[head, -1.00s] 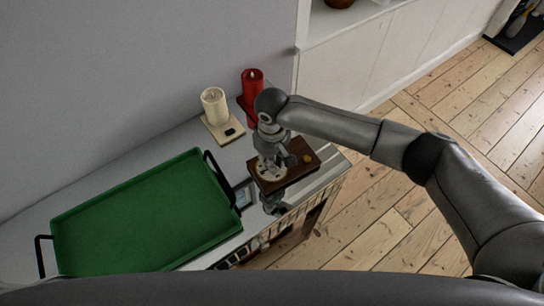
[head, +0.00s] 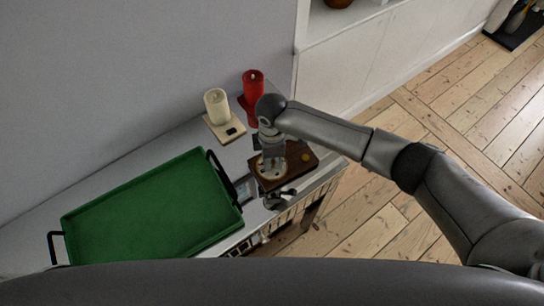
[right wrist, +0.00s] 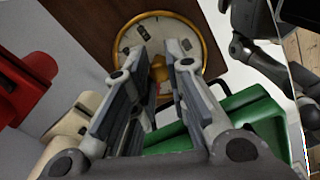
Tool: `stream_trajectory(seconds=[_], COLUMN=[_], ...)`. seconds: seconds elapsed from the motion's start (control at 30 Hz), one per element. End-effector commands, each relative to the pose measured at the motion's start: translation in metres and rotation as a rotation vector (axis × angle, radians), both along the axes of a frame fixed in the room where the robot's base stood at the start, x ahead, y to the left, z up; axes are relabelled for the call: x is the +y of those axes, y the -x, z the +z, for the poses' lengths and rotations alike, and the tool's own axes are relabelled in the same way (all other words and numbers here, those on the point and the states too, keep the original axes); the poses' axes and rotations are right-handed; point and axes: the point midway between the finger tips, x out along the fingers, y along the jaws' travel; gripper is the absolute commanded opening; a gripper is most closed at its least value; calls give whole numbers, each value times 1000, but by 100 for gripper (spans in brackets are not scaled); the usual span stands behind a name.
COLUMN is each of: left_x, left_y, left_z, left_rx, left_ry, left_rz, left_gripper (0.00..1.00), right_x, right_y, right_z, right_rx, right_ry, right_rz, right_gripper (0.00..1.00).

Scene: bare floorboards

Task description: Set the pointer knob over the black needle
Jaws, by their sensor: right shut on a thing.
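A round white dial (right wrist: 129,40) with a gold rim and dark marks sits on a brown wooden board. In the head view the board (head: 298,158) lies near the right end of the cabinet top, with the dial (head: 262,172) partly covered by my right gripper. My right gripper (head: 271,165) reaches down onto the dial. In the right wrist view my right gripper (right wrist: 160,76) is shut on the brass-coloured pointer knob (right wrist: 159,69) at the dial's middle. The fingers hide much of the lower dial. I cannot make out the black needle or the pointer's exact direction. My left gripper is out of view.
A green tray (head: 150,205) with black handles fills the left of the cabinet top. A small brass-coloured round piece (head: 306,157) is on the board's right part.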

Motion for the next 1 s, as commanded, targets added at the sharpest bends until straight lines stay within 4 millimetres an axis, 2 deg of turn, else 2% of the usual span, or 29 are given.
stream_trajectory(seconds=[0.5,1.0], left_x=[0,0], left_y=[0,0], left_z=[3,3], left_rx=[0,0], left_ry=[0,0], left_rz=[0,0], left_gripper=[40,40], right_x=[1,1], right_y=[-1,-1], right_z=[1,1], right_rx=[-2,-3], right_ry=[-3,-3], right_rz=[410,538], right_gripper=[0,0])
